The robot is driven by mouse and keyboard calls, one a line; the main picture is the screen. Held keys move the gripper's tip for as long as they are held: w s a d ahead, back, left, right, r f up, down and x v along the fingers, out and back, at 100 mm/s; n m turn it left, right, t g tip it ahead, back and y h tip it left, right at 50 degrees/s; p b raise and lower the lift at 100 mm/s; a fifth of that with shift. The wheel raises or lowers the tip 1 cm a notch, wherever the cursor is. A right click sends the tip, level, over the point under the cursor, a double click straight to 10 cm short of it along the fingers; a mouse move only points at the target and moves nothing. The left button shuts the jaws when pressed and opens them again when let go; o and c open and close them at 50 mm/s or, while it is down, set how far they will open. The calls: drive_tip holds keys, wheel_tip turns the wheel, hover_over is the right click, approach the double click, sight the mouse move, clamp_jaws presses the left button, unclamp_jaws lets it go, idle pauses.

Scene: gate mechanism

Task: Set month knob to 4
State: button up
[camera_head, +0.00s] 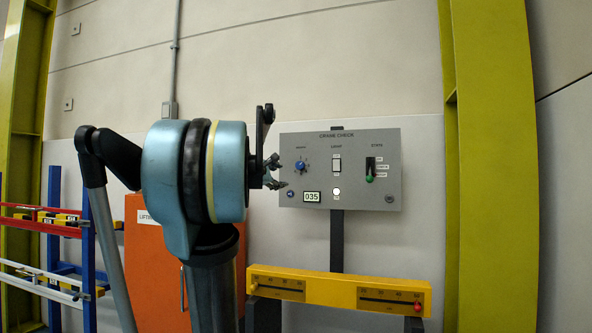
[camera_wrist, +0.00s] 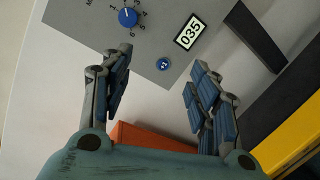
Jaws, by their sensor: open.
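The month knob (camera_head: 299,166) is a round blue dial at the left of a grey control panel (camera_head: 345,200). In the wrist view the knob (camera_wrist: 128,17) shows at the top, with a white pointer line and small printed numbers around it. The exact number it points to is too small to tell. My gripper (camera_head: 274,171) is at the panel's left edge in the head view. In the wrist view my gripper (camera_wrist: 160,85) has its two fingers spread apart with nothing between them. The knob lies beyond the left finger's tip, apart from it.
A yellow bar with scales (camera_head: 335,290) stands below. An orange cabinet (camera_head: 150,270) is behind my arm.

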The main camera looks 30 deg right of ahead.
wheel_tip(320, 180, up, 5)
drive_tip(key=w+d+n+t, duration=0.1)
drive_tip(key=w+d+n, duration=0.2)
approach(299, 165)
drive_tip(key=shift+h, duration=0.4)
drive_tip(key=x, duration=0.8)
drive_tip(key=shift+w+d+f, duration=0.15)
drive_tip(key=shift+w+f, duration=0.2)
drive_tip(key=shift+f, duration=0.05)
drive_tip(key=c, duration=1.1)
drive_tip(key=shift+o, duration=0.2)
drive_tip(key=shift+d, duration=0.2)
drive_tip(key=shift+a, duration=0.2)
